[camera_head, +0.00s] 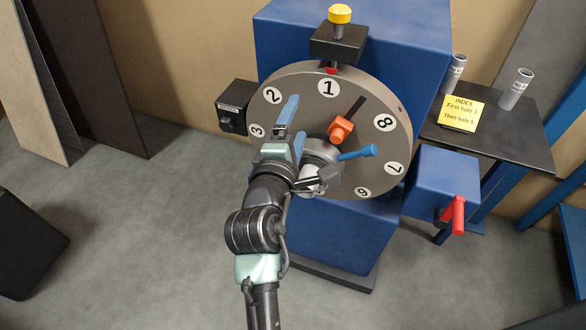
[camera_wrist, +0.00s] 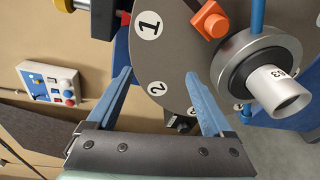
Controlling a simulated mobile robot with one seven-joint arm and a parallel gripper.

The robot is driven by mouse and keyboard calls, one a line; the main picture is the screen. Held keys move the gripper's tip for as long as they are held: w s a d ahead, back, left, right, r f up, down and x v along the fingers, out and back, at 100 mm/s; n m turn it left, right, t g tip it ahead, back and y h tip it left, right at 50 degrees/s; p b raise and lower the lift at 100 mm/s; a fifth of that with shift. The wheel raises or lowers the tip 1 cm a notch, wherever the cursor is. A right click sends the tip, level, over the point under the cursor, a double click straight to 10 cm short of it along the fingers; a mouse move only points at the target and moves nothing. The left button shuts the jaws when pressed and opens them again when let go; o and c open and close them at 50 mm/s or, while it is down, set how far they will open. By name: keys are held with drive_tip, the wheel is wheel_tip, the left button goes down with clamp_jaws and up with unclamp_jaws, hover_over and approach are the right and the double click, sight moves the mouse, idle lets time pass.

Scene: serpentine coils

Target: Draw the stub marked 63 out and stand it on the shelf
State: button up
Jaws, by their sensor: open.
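The stub (camera_wrist: 278,88), a pale grey tube with a dark bore, sticks out of the round metal collar (camera_wrist: 235,65) at the middle of the grey disc. Its small label lies turned and seems to read 63. In the head view my arm partly hides the collar (camera_head: 322,152). My gripper (camera_wrist: 158,75) is open and empty, in front of the disc near number 2, left of the stub and apart from it. It also shows in the head view (camera_head: 296,118). The dark shelf (camera_head: 500,140) stands at the right.
Two grey tubes (camera_head: 515,88) stand on the shelf by a yellow card (camera_head: 462,114) reading INDEX, First hole 3, Then hole 5. The numbered disc (camera_head: 350,90) carries an orange block (camera_head: 341,129) and blue rod (camera_head: 358,153). A red handle (camera_head: 453,215) juts below the shelf.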

drive_tip(key=s+f+n+g+p, duration=0.3)
drive_tip(key=f+n+p, duration=0.2)
drive_tip(key=n+p, duration=0.25)
drive_tip(key=n+g+p, duration=0.2)
drive_tip(key=n+p, duration=0.5)
approach(304, 190)
drive_tip(key=a+x, duration=0.1)
drive_tip(key=x, duration=0.2)
drive_tip(key=shift+h, duration=0.4)
drive_tip(key=b+x, duration=0.2)
drive_tip(key=x, duration=0.2)
drive_tip(key=b+x, duration=0.3)
drive_tip(key=x, duration=0.1)
drive_tip(key=shift+s+d, duration=0.1)
drive_tip(key=shift+d, duration=0.1)
drive_tip(key=shift+w+d+f, duration=0.1)
drive_tip(key=shift+w+d, duration=0.1)
drive_tip(key=shift+w, duration=0.3)
